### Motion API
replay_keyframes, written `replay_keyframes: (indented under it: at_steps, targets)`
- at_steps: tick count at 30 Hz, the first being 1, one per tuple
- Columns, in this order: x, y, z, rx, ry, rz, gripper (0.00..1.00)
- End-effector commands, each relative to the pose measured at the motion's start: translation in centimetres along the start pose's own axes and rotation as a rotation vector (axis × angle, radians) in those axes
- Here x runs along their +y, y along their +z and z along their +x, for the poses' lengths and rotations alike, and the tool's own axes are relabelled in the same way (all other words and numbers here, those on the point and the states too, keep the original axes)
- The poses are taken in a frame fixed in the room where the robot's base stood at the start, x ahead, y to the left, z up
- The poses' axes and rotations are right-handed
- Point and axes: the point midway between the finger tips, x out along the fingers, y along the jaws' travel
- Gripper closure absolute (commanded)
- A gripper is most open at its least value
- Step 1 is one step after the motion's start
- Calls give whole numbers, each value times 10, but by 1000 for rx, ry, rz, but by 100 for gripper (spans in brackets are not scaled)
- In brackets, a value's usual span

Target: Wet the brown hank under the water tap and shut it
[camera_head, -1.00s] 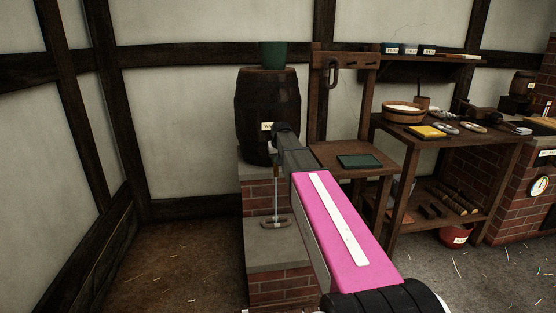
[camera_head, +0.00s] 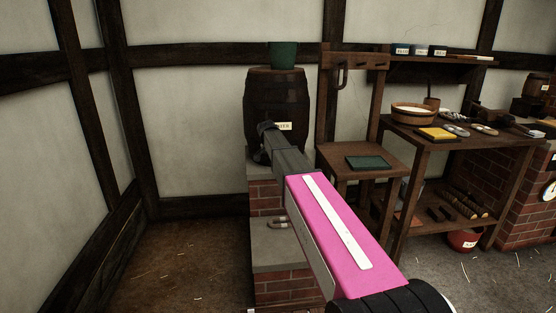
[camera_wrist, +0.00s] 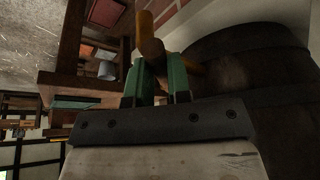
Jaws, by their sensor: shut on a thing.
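The water barrel (camera_head: 262,95) is dark wood with a pale label and stands on a brick base. The brown hank (camera_head: 277,224) lies on the lower stone step below the barrel, partly behind my arm. No stream shows over it in the head view. In the wrist view my gripper (camera_wrist: 158,82) has its green fingers shut on an orange-brown wooden piece, the water tap's handle (camera_wrist: 150,48), right beside the barrel. The tap's spout is hidden behind my arm in the head view, so its exact setting is hard to tell.
A green bucket (camera_head: 282,55) stands on the barrel. To the right are a small wooden stand with a dark green pad (camera_head: 371,163) and a workbench (camera_head: 455,147) with a wooden tub and tools. A red bowl (camera_head: 464,239) sits under it. Floor at left is free.

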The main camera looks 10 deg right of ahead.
Motion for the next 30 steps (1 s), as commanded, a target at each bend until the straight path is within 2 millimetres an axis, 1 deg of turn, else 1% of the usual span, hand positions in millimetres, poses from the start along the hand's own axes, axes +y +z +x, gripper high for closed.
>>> replay_keyframes:
  at_steps: [3, 9, 23, 24, 25, 26, 30]
  targets:
    - [-5, -1, 0, -1, 17, 44, 100]
    - [-7, -1, 0, 0, 35, 87, 100]
    - [-8, -1, 0, -1, 38, 103, 100]
    - [-8, -1, 0, -1, 38, 103, 72]
    - [-8, -1, 0, -1, 38, 102, 62]
    - [-8, -1, 0, -1, 38, 102, 56]
    - [-8, -1, 0, -1, 39, 100, 56]
